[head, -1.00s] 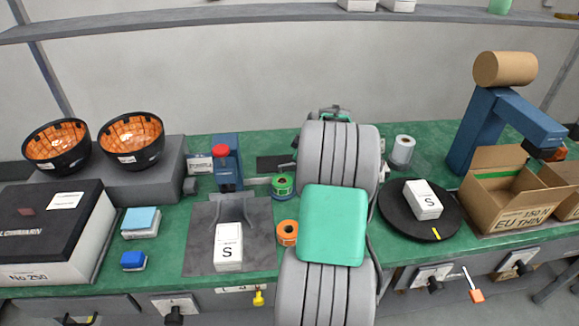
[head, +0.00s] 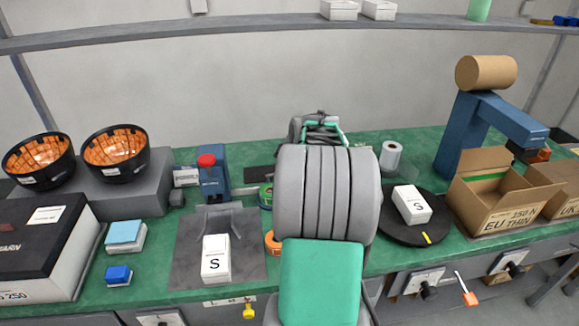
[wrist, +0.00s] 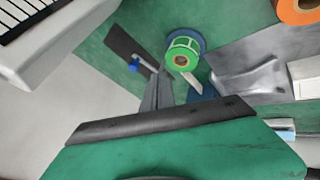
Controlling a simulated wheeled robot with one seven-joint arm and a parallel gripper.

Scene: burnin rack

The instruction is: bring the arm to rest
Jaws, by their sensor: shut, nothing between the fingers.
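My arm rises through the middle of the head view, its grey links and green cover hiding part of the bench. My gripper shows in the wrist view (wrist: 158,80), its grey fingers together and empty above the green bench top. In the head view the far end of my arm shows just beyond the large grey link, but the fingertips cannot be made out. A green label roll (wrist: 182,54) lies near the fingers in the wrist view, apart from them as far as I can tell. It is partly hidden by my arm in the head view (head: 266,194).
An orange roll (head: 272,243) and a white S box (head: 216,259) on a grey plate lie left of my arm. A black turntable (head: 418,235) with another S box (head: 411,204), open cartons (head: 500,212) and a blue stand (head: 462,135) are right. A shelf (head: 250,22) runs above.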

